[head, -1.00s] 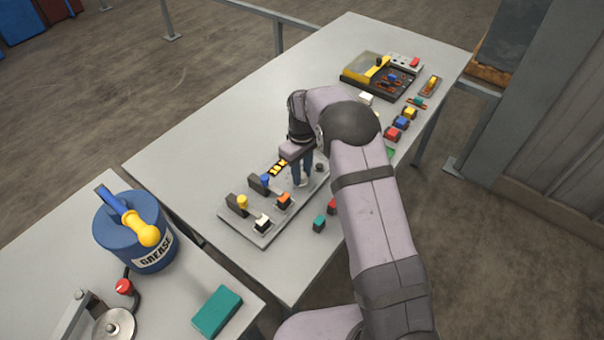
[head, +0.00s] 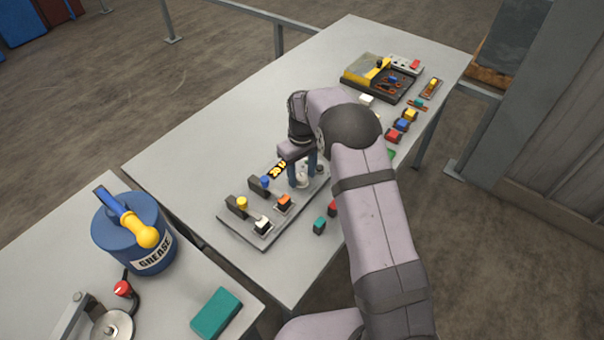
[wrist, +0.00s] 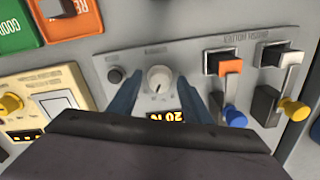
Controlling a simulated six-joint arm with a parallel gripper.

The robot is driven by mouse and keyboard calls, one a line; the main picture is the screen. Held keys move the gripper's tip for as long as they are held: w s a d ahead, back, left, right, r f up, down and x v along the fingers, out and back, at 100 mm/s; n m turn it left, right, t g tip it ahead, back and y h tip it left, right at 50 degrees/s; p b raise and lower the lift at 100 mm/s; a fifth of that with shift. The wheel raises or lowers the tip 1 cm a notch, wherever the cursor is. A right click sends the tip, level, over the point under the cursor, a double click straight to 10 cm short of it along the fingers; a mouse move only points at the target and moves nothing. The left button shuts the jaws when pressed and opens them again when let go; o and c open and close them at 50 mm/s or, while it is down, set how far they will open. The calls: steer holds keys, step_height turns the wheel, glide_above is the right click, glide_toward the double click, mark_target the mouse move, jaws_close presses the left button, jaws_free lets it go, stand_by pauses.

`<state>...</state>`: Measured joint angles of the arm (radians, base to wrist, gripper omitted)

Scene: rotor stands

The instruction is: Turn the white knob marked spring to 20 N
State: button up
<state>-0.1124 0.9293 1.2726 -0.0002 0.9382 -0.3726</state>
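The white knob (wrist: 159,78) is round, with a dark pointer mark, on a grey panel (wrist: 207,60). It also shows in the head view (head: 302,182). My gripper (wrist: 158,80) is open, with one blue finger on each side of the knob and gaps between. It also shows in the head view (head: 302,178), low over the panel. A black display with yellow digits (wrist: 166,116) lies beside the knob; it seems to show 20, but the rest is unclear and partly hidden by my gripper. The knob's label is too small to read.
A small dark button (wrist: 114,75) is left of the knob. A teal block (head: 319,225) lies beside the panel. The table's left side is clear.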

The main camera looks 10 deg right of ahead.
mark_target(302, 177)
steer(key=shift+r+b, duration=1.3)
steer(key=shift+r, duration=2.4)
steer(key=shift+s, duration=0.1)
steer(key=shift+s+d+r, duration=0.1)
steer(key=shift+s+d, duration=0.05)
steer(key=shift+s, duration=0.05)
steer(key=s+d+m, duration=0.2)
steer(key=s, duration=1.2)
steer(key=s+d+m, duration=0.3)
steer(key=s, duration=1.2)
steer(key=shift+s+d+f+m, duration=0.25)
steer(key=shift+d+f+m, duration=0.05)
steer(key=shift+f, duration=0.1)
steer(key=shift+c, duration=0.7)
